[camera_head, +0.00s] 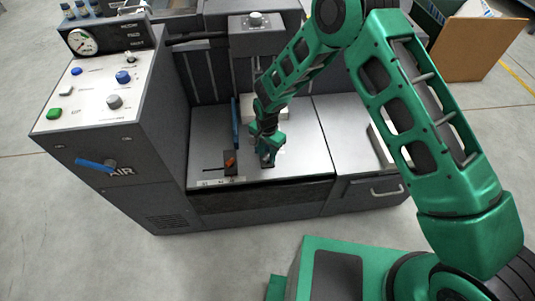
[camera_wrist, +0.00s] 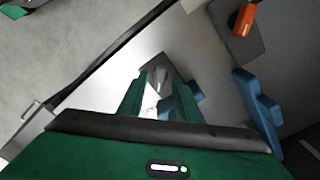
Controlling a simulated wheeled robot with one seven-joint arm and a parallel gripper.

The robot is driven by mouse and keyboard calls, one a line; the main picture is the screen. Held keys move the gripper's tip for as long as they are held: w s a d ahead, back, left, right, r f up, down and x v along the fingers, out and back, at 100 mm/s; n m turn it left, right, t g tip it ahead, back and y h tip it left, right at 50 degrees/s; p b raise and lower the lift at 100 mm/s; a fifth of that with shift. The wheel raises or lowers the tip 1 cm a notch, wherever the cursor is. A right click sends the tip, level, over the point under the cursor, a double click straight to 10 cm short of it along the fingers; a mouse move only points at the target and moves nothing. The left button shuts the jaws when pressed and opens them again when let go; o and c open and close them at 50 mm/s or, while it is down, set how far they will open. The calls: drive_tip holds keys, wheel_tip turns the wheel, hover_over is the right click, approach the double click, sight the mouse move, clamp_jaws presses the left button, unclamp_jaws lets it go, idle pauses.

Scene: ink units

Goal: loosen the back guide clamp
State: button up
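My gripper (camera_head: 267,158) is low over the light worktop, right of a dark clamp block with an orange lever (camera_head: 231,161). In the wrist view the two green fingers of my gripper (camera_wrist: 158,78) stand apart. A small dark grey piece (camera_wrist: 155,62) shows at the fingertips; whether they touch it is unclear. Blue parts lie partly hidden behind the fingers. The orange lever (camera_wrist: 243,20) also shows in the wrist view, on its dark block, away from the fingers. An upright blue guide (camera_head: 235,123) stands behind the lever; I cannot tell which part is the back guide clamp.
The grey control cabinet (camera_head: 165,150) with gauge, buttons and a blue air valve handle (camera_head: 95,164) stands left of the worktop. A white block (camera_head: 277,107) sits behind my gripper. The right worktop (camera_head: 335,125) has free room. A brown board (camera_head: 480,45) stands at back right.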

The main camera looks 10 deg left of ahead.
drive_tip(key=shift+f, duration=0.1)
drive_tip(key=shift+c, duration=0.7)
clamp_jaws()
drive_tip(key=shift+n, duration=0.4)
drive_tip(key=n, duration=0.3)
drive_tip(key=shift+n, duration=0.4)
drive_tip(key=n, duration=0.4)
drive_tip(key=shift+a+n, duration=0.1)
drive_tip(key=shift+n, duration=0.2)
drive_tip(key=n, duration=0.8)
drive_tip(key=shift+n, duration=0.3)
